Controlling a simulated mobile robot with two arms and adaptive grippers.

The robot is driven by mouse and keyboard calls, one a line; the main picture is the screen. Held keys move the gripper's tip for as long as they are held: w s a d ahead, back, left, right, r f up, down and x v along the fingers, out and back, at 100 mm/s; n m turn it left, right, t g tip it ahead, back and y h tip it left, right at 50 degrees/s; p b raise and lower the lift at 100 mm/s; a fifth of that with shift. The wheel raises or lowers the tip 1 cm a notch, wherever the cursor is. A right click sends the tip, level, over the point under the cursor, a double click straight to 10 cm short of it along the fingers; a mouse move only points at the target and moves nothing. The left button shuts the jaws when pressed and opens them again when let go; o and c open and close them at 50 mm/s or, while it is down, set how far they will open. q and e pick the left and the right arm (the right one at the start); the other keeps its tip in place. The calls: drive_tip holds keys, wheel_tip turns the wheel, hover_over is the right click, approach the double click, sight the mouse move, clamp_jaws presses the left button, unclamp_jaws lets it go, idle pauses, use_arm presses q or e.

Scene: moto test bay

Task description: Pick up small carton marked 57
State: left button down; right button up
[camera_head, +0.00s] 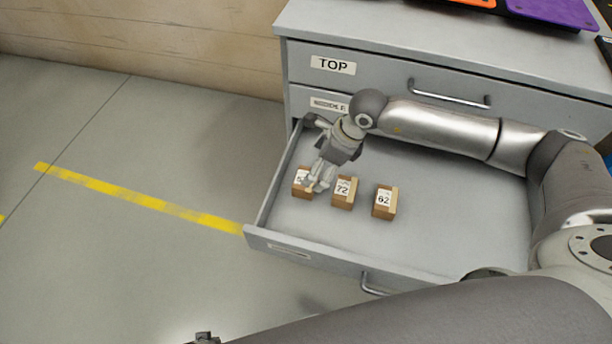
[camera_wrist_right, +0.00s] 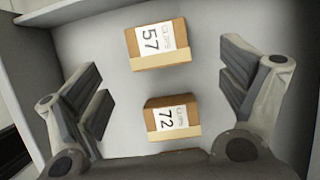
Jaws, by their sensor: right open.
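The small carton marked 57 (camera_head: 300,190) stands in the open drawer, leftmost of three brown cartons with white labels. In the head view my right gripper (camera_head: 320,180) is just above it and partly hides its label. In the right wrist view, carton 57 (camera_wrist_right: 160,58) lies ahead, towards the top and apart from both fingers. The carton marked 72 (camera_wrist_right: 172,128) is nearer the palm. My right gripper (camera_wrist_right: 162,85) is open and empty. Only a small dark part of what looks like my left gripper (camera_head: 205,339) shows at the bottom edge; its jaws cannot be made out.
Carton 72 (camera_head: 344,191) is close to the right of carton 57, with carton 62 (camera_head: 384,202) further right. The drawer (camera_head: 455,225) has raised walls and bare floor at right. The grey cabinet (camera_head: 380,50) stands behind, with an orange and a purple tray (camera_head: 555,10) on top.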

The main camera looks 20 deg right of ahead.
sight(298, 191)
drive_tip(key=x, duration=0.7)
drive_tip(key=shift+a+f+b, duration=0.15)
drive_tip(key=shift+a+b, duration=0.05)
drive_tip(key=shift+b, duration=0.15)
drive_tip(key=shift+f, duration=0.35)
use_arm(q)
drive_tip(key=shift+w+d+r, duration=0.1)
drive_tip(key=shift+w+r, duration=0.85)
drive_tip(key=shift+r, duration=0.3)
drive_tip(key=shift+s, duration=0.1)
use_arm(e)
drive_tip(key=shift+w+r, duration=0.1)
drive_tip(key=c, duration=1.2)
